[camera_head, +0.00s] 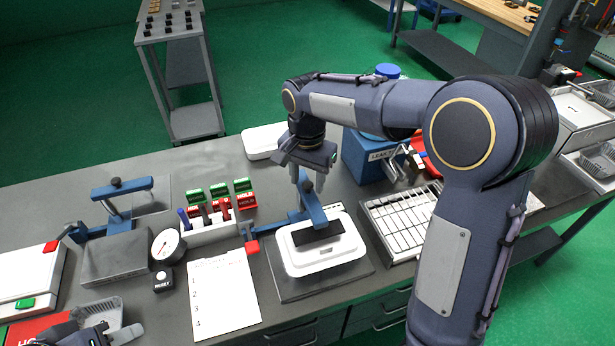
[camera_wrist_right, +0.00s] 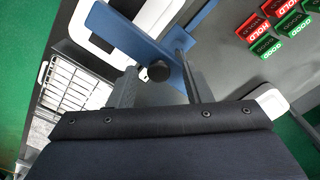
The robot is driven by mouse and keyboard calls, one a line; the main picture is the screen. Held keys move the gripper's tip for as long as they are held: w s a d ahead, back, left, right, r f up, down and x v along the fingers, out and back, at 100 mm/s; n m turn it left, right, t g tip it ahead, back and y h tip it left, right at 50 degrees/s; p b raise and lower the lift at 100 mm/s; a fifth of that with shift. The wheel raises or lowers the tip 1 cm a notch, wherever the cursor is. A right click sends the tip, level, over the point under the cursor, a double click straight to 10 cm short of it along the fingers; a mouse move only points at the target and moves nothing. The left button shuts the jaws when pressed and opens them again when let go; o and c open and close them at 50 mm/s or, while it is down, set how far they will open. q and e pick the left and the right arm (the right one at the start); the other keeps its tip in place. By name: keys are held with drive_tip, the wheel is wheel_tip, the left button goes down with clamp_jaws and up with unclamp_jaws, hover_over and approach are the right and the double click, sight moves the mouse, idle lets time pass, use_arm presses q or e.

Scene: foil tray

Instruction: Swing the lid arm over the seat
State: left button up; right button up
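The blue lid arm (camera_head: 311,203) stands at the back of the right fixture and points toward the front, its end over the far part of a white tray (camera_head: 295,265) with a black rectangle on top. The tray sits on the dark seat plate (camera_head: 352,280). In the right wrist view the lid arm (camera_wrist_right: 140,37) carries a round black knob (camera_wrist_right: 158,72). My right gripper (camera_wrist_right: 158,82) is open, its fingers apart on either side of the knob with visible gaps. My left gripper (camera_head: 122,334) is at the bottom left edge, partly cut off, and its opening is unclear.
A similar blue-armed fixture (camera_head: 120,187) stands at the left. A dial gauge (camera_head: 167,244), a paper list (camera_head: 222,295) and red and green blocks (camera_head: 220,208) lie between. A slotted metal rack (camera_head: 400,222) and a blue box (camera_head: 362,158) are right of the seat.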

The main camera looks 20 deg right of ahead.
sight(308, 184)
wheel_tip(308, 184, up, 8)
drive_tip(key=shift+f, duration=0.1)
idle(0.5)
